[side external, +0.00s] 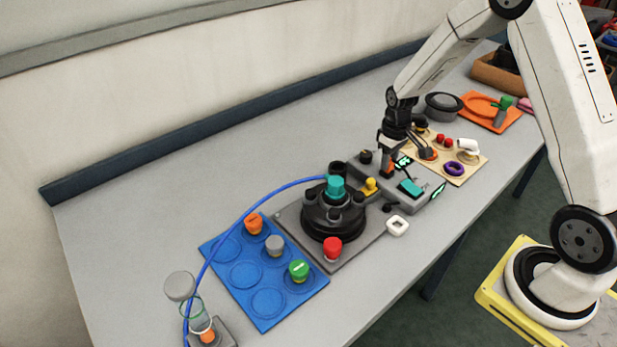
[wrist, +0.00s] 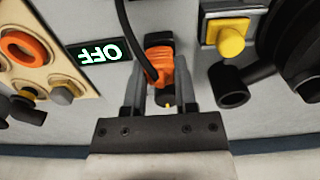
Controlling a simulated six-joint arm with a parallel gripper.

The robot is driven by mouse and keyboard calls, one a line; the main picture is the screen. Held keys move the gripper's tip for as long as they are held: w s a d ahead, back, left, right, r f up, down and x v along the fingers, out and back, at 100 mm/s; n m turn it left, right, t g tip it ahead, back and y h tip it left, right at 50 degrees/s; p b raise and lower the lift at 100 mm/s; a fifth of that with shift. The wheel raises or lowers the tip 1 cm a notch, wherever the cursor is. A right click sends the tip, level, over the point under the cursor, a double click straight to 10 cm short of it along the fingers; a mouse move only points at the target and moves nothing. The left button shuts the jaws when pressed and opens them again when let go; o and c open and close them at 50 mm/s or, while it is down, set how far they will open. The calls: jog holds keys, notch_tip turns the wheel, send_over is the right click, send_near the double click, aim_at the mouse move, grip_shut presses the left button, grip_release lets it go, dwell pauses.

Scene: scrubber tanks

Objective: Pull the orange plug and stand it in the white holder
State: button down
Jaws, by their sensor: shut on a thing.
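The orange plug (wrist: 160,66) has a black cord and sits between my gripper's two fingers in the wrist view, with its far end at a dark socket (wrist: 159,40) on the grey panel. I cannot tell whether it is fully seated. My gripper (wrist: 160,92) is shut on the plug. In the side view my gripper (side external: 390,158) is low over the grey unit, and a little orange of the plug shows below it. The white holder (side external: 397,226), a small square block with a dark opening, stands on the table in front of the unit, apart from my gripper.
A black tank (side external: 333,218) with a blue hose and a blue tray (side external: 245,273) stand left. A beige board (side external: 470,170) with knobs lies right.

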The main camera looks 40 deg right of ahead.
jog(key=shift+r, duration=0.65)
jog(key=shift+r, duration=0.35)
jog(key=shift+r, duration=0.35)
jog(key=shift+r, duration=0.35)
jog(key=shift+r, duration=0.35)
jog(key=shift+r, duration=0.2)
jog(key=shift+s, duration=0.1)
jog(key=s+a, duration=0.9)
jog(key=s, duration=0.2)
jog(key=shift+s+a, duration=0.2)
jog(key=shift+a, duration=0.05)
